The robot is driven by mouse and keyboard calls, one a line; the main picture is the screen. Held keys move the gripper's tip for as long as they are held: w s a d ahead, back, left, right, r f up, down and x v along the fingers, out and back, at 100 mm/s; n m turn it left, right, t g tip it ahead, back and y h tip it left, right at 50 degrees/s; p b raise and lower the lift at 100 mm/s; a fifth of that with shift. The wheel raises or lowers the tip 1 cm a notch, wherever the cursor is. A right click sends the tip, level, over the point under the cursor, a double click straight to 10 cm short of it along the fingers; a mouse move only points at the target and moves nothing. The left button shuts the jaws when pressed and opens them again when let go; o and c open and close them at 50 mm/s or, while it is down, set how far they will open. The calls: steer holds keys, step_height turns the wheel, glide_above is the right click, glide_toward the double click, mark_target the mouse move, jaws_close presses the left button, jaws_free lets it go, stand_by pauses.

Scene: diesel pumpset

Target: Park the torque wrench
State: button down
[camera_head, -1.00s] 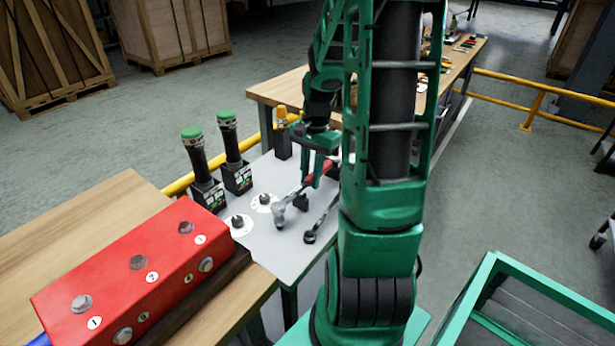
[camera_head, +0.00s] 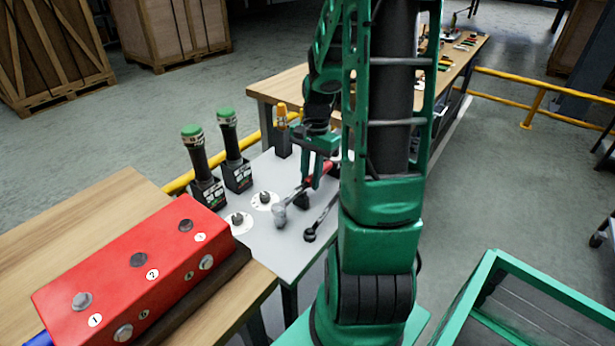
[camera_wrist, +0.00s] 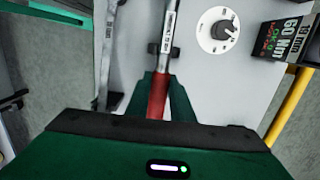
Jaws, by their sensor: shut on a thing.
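The torque wrench (camera_head: 281,213) has a silver head and shaft and a red handle. Its shaft runs over the grey side table (camera_head: 262,237), with the head toward the front left. My gripper (camera_head: 317,178) is above this table, shut on the red handle. In the wrist view the handle (camera_wrist: 157,95) sits between the green fingers of my gripper (camera_wrist: 160,88). A small black cradle (camera_wrist: 153,48) shows at both sides of the shaft; I cannot tell whether the shaft rests in it. My arm hides part of the handle end.
A second, darker wrench (camera_head: 312,234) lies beside it on the right. Two dials (camera_head: 237,219) (camera_head: 265,197) and two green-topped tools in black holders (camera_head: 206,190) (camera_head: 237,176) stand to the left. A red block with bolts (camera_head: 135,268) is at front left. A yellow rail (camera_head: 178,185) runs behind.

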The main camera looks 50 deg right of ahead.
steer(key=shift+f, duration=0.35)
steer(key=c, duration=1.5)
jaws_free()
steer(key=shift+o, duration=0.2)
steer(key=r, duration=0.7)
steer(key=d+r, duration=0.1)
steer(key=r, duration=0.2)
steer(key=shift+w+r, duration=0.15)
steer(key=shift+r, duration=0.15)
